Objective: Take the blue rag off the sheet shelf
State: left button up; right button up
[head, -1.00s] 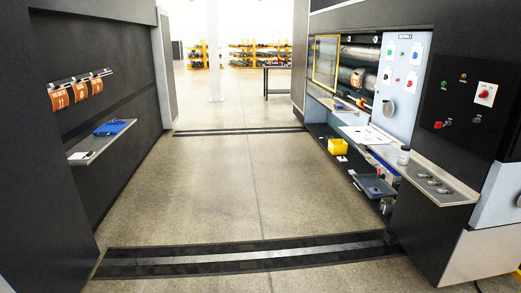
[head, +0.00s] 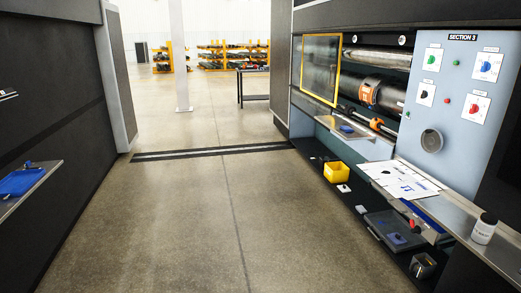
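A small blue item (head: 346,129), perhaps the blue rag, lies on the narrow grey shelf (head: 328,122) below the rollers of the right-hand machine. It is too small to tell for sure. White printed sheets (head: 396,178) lie nearer along the same side, on a grey ledge. Another small blue item (head: 397,239) lies in a dark tray (head: 380,222) lower down. A larger flat blue thing (head: 22,182) lies on the left wall shelf (head: 42,171), cut by the picture edge. Neither of my grippers is in view.
The floor (head: 200,215) between the two machine sides is clear. A dark floor strip (head: 210,152) crosses it further on. A white post (head: 179,60) stands ahead.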

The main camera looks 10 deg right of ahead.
aim_at(345, 129)
jog(key=i+l+z, duration=0.15)
jog(key=i+z, duration=0.15)
jog(key=i, duration=1.1)
jog(key=i+j+z, duration=0.15)
jog(key=i+z, duration=0.2)
jog(key=i, duration=1)
jog(key=i+z, duration=0.1)
jog(key=i, duration=0.45)
jog(key=i+j+z, duration=0.1)
jog(key=i, duration=0.4)
jog(key=i+j+z, duration=0.1)
jog(key=i+j, duration=0.15)
jog(key=i, duration=0.3)
jog(key=i+j+z, duration=0.1)
jog(key=i, duration=0.4)
jog(key=i+j+z, duration=0.1)
jog(key=i+j, duration=0.2)
jog(key=i, duration=0.2)
